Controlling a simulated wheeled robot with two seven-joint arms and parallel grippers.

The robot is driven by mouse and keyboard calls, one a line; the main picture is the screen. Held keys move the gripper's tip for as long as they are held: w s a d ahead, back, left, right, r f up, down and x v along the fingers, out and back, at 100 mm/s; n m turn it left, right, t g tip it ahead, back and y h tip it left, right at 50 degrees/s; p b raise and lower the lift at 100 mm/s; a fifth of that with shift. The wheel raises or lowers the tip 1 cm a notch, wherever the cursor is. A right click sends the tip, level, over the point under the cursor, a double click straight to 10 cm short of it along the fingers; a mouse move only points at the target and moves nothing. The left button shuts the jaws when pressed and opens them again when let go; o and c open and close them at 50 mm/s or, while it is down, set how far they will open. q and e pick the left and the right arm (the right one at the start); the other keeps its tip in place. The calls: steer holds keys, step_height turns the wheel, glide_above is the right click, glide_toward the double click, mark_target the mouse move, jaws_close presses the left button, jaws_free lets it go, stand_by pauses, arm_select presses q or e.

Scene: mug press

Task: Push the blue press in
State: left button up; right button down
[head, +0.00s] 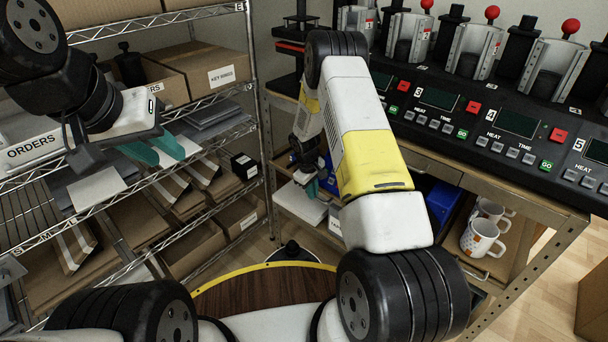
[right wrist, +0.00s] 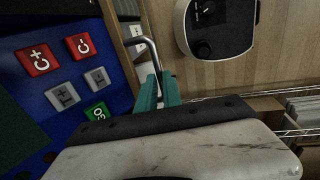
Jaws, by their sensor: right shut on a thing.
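The blue press is mostly hidden by my right arm in the head view; a blue part (head: 441,200) shows right of the arm, under the counter. In the right wrist view its blue panel (right wrist: 73,78) fills the left side, with red, grey and green buttons. A bent silver handle (right wrist: 152,50) sticks out beside it. My right gripper (right wrist: 160,90) has its teal fingers shut on the handle; in the head view the gripper (head: 311,187) is small, low beside the bench. My left gripper (head: 155,151) is open and empty in front of the wire shelf.
A wire shelf (head: 190,103) with boxes and envelopes stands at left. The counter holds a row of mug presses with a black control panel (head: 470,118). White mugs (head: 482,238) stand on the lower shelf at right. Wooden floor shows between shelf and bench.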

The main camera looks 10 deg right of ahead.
mark_target(322, 188)
steer(key=w+d, duration=0.1)
steer(key=d, duration=0.1)
steer(key=w+d, duration=0.1)
steer(key=w, duration=0.1)
steer(key=shift+d, duration=0.4)
steer(key=shift+w+d+r, duration=0.1)
steer(key=shift+d, duration=0.05)
steer(key=c, duration=1.5)
jaws_free()
steer(key=shift+r, duration=0.1)
step_height(322, 188, up, 7)
steer(key=s+a, duration=0.1)
steer(key=shift+r, duration=0.2)
